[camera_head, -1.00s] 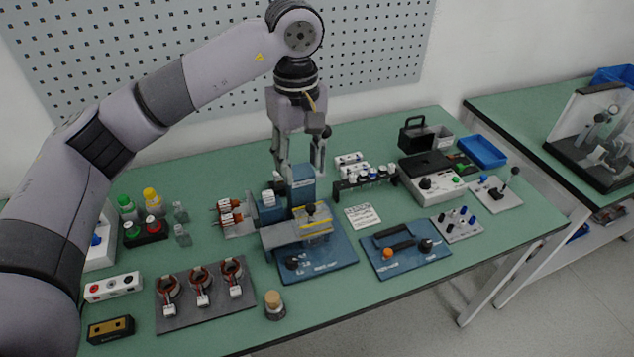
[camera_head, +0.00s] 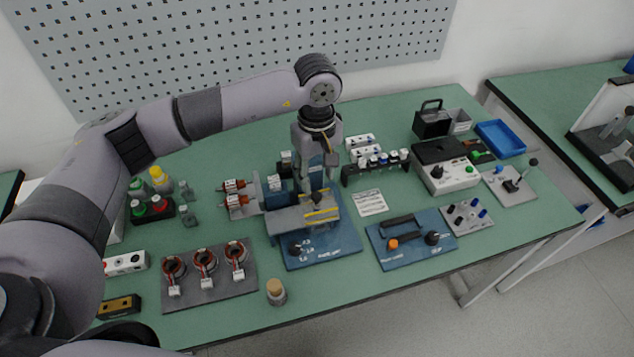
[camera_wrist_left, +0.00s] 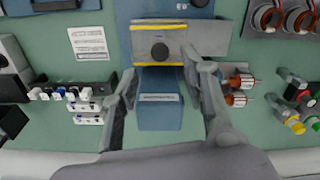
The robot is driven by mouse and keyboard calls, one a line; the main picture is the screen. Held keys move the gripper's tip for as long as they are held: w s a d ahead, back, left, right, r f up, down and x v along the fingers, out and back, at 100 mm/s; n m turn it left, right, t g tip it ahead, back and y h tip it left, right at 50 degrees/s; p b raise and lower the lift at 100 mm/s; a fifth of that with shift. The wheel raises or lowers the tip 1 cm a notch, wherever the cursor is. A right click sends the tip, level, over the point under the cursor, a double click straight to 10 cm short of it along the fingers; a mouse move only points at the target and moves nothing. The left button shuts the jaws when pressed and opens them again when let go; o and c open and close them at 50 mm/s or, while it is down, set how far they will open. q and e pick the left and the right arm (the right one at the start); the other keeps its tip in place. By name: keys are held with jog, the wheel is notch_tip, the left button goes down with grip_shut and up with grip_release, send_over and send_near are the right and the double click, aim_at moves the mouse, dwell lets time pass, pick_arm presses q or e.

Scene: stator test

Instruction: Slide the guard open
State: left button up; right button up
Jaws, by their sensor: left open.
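The guard (camera_head: 322,212) is a yellow-edged panel with a black knob (camera_head: 317,197) on the front of a blue test machine (camera_head: 345,240). In the left wrist view the guard (camera_wrist_left: 177,45) lies at top centre, with its knob (camera_wrist_left: 159,51) between yellow strips. My left gripper (camera_head: 317,183) points down over the machine's blue block, close to the knob. In the left wrist view its open fingers (camera_wrist_left: 160,68) straddle the block (camera_wrist_left: 159,105) and nothing is held. I cannot tell whether they touch anything. My right gripper is out of view.
Two copper-wound parts (camera_head: 236,192) stick out left of the machine. A rack with white-topped pieces (camera_head: 375,165) stands behind right. A blue plate with a black handle (camera_head: 410,240) lies to the right. A grey plate with coils (camera_head: 210,285) and a corked jar (camera_head: 276,291) are in front left.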

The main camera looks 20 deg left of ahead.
aim_at(316, 194)
pick_arm(q)
notch_tip(316, 194, down, 4)
jog(key=shift+s+f+p, duration=0.1)
jog(key=shift+p, duration=0.4)
jog(key=shift+f, duration=0.55)
grip_shut()
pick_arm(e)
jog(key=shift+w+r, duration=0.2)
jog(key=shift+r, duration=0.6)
